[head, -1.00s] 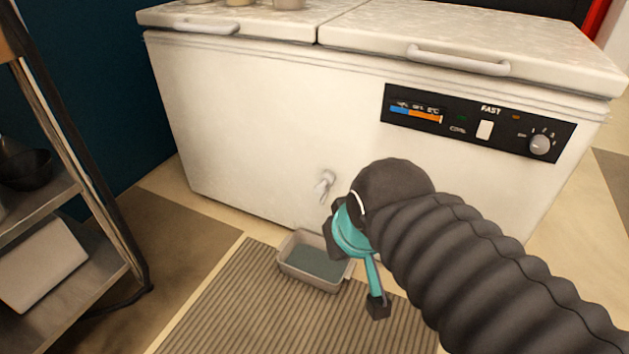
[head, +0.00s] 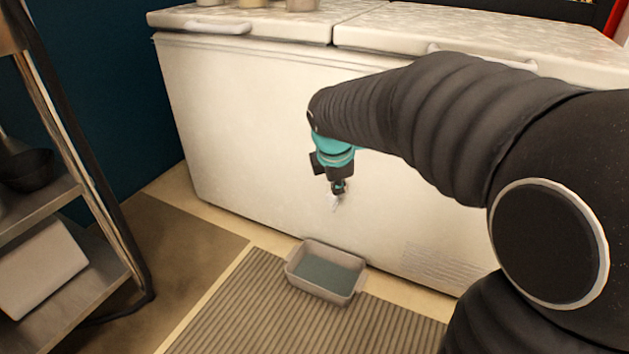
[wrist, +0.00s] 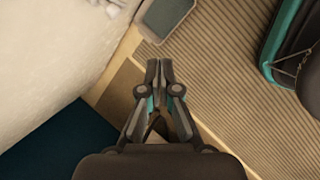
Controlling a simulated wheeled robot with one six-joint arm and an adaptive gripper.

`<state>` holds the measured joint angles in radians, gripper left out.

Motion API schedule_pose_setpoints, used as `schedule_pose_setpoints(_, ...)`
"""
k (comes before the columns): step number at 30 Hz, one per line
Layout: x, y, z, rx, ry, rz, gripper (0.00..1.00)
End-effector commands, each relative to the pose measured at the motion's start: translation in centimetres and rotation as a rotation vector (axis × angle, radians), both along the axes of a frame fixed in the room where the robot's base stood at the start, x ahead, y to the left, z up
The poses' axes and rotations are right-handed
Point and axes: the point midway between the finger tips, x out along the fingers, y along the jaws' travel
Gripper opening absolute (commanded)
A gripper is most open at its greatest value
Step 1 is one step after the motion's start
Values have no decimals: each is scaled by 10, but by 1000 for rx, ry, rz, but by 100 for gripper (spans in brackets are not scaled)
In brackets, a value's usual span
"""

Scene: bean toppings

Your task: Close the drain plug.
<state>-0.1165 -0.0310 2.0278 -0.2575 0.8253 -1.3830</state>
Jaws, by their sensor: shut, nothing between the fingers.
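The drain plug (head: 334,203) is a small pale fitting low on the front of the white chest freezer (head: 240,130). In the head view my gripper (head: 338,188) is at it, pointing down, and hides its upper part. In the wrist view the plug (wrist: 112,6) shows only partly at the top edge, up and left of my gripper (wrist: 160,68). The fingertips are together and empty, and look apart from the plug there. I cannot tell from the head view whether they touch it.
A grey tray (head: 352,292) with dark contents, perhaps water, sits on the floor below the plug, on a ribbed mat (head: 240,310). A metal shelf rack (head: 100,215) stands at the left. The floor between rack and freezer is clear.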

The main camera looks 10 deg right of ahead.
Motion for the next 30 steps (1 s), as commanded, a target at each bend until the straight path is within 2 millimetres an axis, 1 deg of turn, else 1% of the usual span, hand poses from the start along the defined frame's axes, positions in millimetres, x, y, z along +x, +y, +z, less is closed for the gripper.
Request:
schedule_pose_setpoints(1, 19, 5, -19, -47, 31, 102, 0)
schedule_pose_setpoints(3, 42, 10, -36, -117, 66, 256, 0)
schedule_pose_setpoints(6, 70, 17, -61, -203, 115, 451, 0)
schedule_pose_setpoints(10, 96, 25, -87, -285, 164, 645, 0)
schedule_pose_setpoints(12, 105, 27, -95, -315, 181, 715, 0)
schedule_pose_setpoints(15, 112, 30, -103, -338, 195, 774, 0)
schedule_pose_setpoints(20, 117, 28, -116, -347, 203, 798, 0)
schedule_pose_setpoints(23, 121, 25, -129, -346, 203, 796, 0)
schedule_pose_setpoints(30, 134, 15, -171, -346, 204, 795, 0)
